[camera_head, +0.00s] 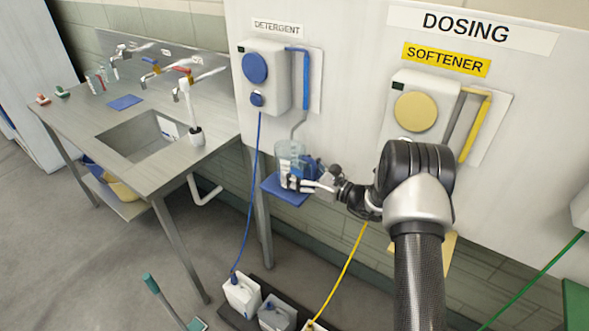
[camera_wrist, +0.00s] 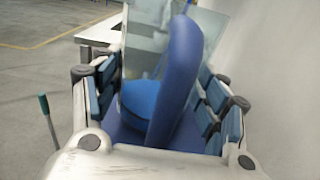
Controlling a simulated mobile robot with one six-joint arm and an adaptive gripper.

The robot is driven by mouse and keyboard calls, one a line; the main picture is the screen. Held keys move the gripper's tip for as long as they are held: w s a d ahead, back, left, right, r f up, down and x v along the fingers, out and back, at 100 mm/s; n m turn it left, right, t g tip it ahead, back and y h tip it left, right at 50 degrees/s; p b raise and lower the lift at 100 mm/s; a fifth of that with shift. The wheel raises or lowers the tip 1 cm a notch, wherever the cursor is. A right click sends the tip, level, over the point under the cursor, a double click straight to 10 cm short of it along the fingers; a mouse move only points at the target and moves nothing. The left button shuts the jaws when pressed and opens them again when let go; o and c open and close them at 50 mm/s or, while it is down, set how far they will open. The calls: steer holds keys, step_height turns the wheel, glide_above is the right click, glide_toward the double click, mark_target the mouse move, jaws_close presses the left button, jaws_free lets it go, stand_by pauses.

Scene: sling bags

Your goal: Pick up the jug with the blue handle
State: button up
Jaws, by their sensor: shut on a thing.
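The jug (camera_head: 290,152) is clear and has a blue handle. It stands upright on or just above a small blue shelf (camera_head: 283,193) below the detergent dispenser (camera_head: 264,77); I cannot tell whether it touches. My gripper (camera_head: 303,182) reaches it from the right and is shut on the handle. In the wrist view the blue handle (camera_wrist: 178,80) stands between the finger pads of my gripper (camera_wrist: 165,100), with the clear jug body (camera_wrist: 143,60) behind it. The fingers hide part of the jug in the head view.
A thin grey spout hangs from the detergent dispenser just above the jug. The softener dispenser (camera_head: 420,110) is to the right. A steel sink table (camera_head: 150,150) stands at left. Canisters (camera_head: 243,295) with blue and yellow hoses stand on the floor below.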

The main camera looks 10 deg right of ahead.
steer(key=c, duration=0.5)
